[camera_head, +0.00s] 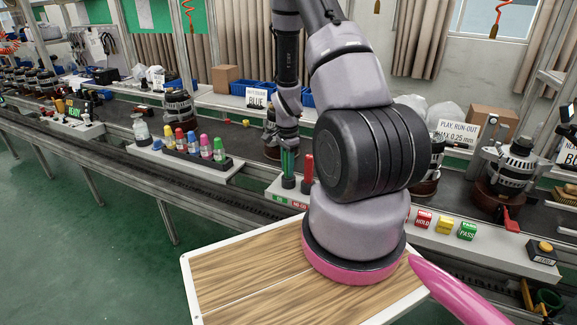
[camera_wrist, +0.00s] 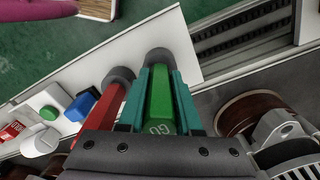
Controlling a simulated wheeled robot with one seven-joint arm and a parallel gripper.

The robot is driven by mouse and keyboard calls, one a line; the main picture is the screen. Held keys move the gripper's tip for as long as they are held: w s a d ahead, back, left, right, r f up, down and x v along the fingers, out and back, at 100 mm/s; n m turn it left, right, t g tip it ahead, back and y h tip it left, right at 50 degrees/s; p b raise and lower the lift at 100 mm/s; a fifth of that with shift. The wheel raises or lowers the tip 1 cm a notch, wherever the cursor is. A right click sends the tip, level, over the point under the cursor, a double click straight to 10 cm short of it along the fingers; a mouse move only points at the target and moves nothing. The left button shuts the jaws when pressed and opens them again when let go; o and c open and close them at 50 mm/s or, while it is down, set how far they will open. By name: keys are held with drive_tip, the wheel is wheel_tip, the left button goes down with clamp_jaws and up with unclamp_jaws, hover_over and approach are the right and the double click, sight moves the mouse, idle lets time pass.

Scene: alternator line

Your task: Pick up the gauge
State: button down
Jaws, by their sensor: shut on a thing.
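The green gauge (camera_wrist: 160,95), marked GO, stands upright on a white board, its lower end at a dark round collar. My gripper (camera_wrist: 165,82) is shut on it, with a teal finger on each side. In the head view, my gripper (camera_head: 289,152) points down over the green gauge (camera_head: 288,182) at the white board's front. A red gauge (camera_wrist: 108,112) stands close beside it, in its own dark collar; it also shows in the head view (camera_head: 307,172). I cannot tell whether the green gauge is clear of its collar.
Several colored blocks marked HOLD and PASS (camera_head: 467,231) stand right of the gauges. Bottles with colored caps (camera_head: 205,145) stand to the left. An alternator (camera_wrist: 290,140) is close by on the right in the wrist view. A wooden-topped tray (camera_head: 240,275) lies in front.

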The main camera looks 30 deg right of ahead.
drive_tip(key=shift+r, duration=0.1)
wheel_tip(320, 180, up, 10)
drive_tip(key=shift+f, duration=0.1)
idle(0.3)
drive_tip(key=c, duration=1.5)
unclamp_jaws()
clamp_jaws()
drive_tip(key=shift+w, duration=0.15)
